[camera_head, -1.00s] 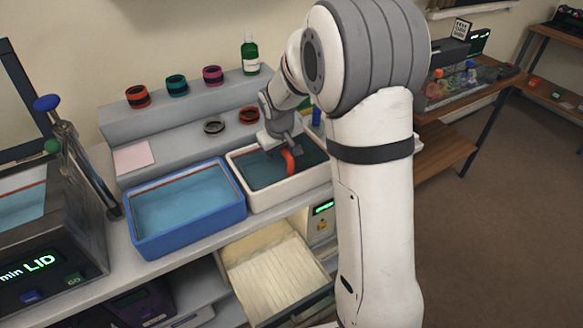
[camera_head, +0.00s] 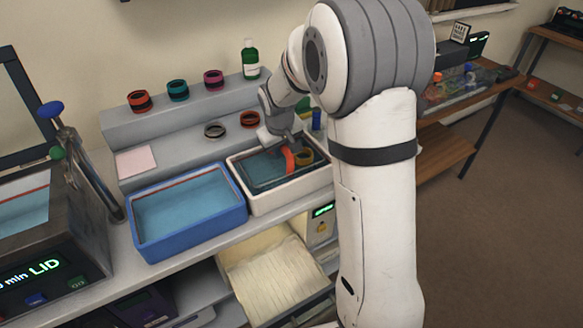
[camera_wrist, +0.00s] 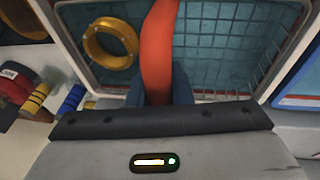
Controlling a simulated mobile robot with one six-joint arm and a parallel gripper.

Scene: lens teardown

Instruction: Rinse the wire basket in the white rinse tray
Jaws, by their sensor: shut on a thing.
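The wire basket (camera_wrist: 214,62) has a dark rim, a fine mesh and an upright orange handle (camera_head: 289,160). My gripper (camera_wrist: 160,92) is shut on this handle, which also rises through the middle of the wrist view (camera_wrist: 158,45). The basket is within the outline of the white rinse tray (camera_head: 288,195), its rim (camera_head: 262,186) showing near the tray's top. A brass ring (camera_wrist: 110,43) lies in the basket beside the handle. Blue-green water shows through the mesh. I cannot tell how much of the basket is under water.
A blue tray (camera_head: 194,238) of water stands directly left of the white tray. Several lens rings, including a red one (camera_head: 140,101), stand on the grey steps behind, with a green bottle (camera_head: 250,59). An open drawer (camera_head: 270,278) is below. A steel machine (camera_head: 60,205) stands far left.

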